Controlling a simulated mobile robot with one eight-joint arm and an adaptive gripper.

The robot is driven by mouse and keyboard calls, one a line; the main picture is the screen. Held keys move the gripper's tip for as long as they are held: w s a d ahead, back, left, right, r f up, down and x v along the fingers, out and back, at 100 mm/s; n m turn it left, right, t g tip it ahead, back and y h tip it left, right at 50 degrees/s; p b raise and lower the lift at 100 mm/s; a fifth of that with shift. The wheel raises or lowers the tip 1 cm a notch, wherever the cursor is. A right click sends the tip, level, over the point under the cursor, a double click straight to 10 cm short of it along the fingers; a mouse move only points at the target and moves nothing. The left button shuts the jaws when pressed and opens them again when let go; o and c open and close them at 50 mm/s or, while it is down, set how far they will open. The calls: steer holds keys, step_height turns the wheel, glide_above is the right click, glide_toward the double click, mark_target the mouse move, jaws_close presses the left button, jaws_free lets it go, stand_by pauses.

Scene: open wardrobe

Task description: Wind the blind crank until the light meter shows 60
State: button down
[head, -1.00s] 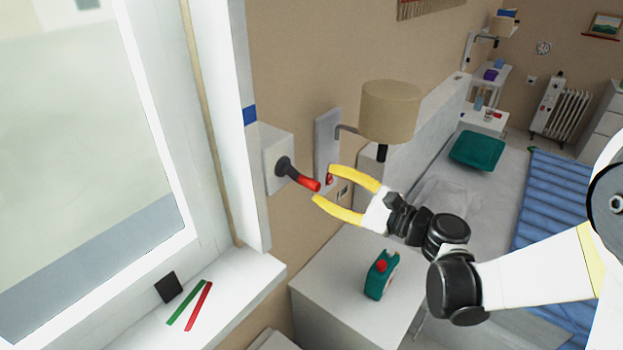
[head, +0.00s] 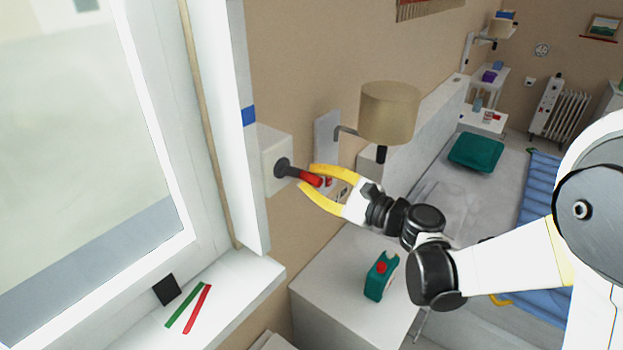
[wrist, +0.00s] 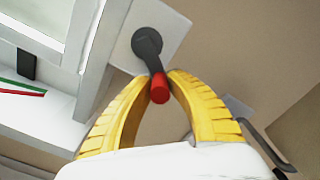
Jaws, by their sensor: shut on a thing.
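The blind crank (head: 284,169) has a dark arm on a white wall box (head: 274,148) and a red handle (head: 309,178). My gripper (head: 308,178) has yellow fingers, one on each side of the red handle, and is shut on it. In the wrist view the dark crank arm (wrist: 148,48) runs down from its hub to the red handle (wrist: 159,88), which sits between my fingertips (wrist: 158,80). A small dark block (head: 166,290) stands on the windowsill; I cannot tell whether it is the light meter, and no reading shows.
A green and a red strip (head: 197,309) lie on the windowsill. A wall lamp (head: 389,112) hangs close to my gripper on the right. The bed lies at the right.

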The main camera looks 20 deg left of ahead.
steer(key=n, duration=0.1)
steer(key=r+n, duration=0.1)
steer(key=n, duration=0.1)
steer(key=shift+w+d+r, duration=0.1)
steer(key=shift+w+d, duration=0.05)
steer(key=shift+w, duration=0.15)
steer(key=shift+w+r+n, duration=0.1)
steer(key=shift+r+n, duration=0.3)
steer(key=shift+n, duration=0.55)
steer(key=shift+w+r+n, duration=0.1)
steer(key=shift+r+n, duration=0.25)
steer(key=shift+n, duration=0.6)
steer(key=c, duration=1.2)
jaws_free()
steer(key=shift+s, duration=0.1)
steer(key=shift+d, duration=0.15)
steer(key=v, duration=1.1)
steer(key=shift+s+d, duration=0.15)
steer(key=shift+d, duration=0.25)
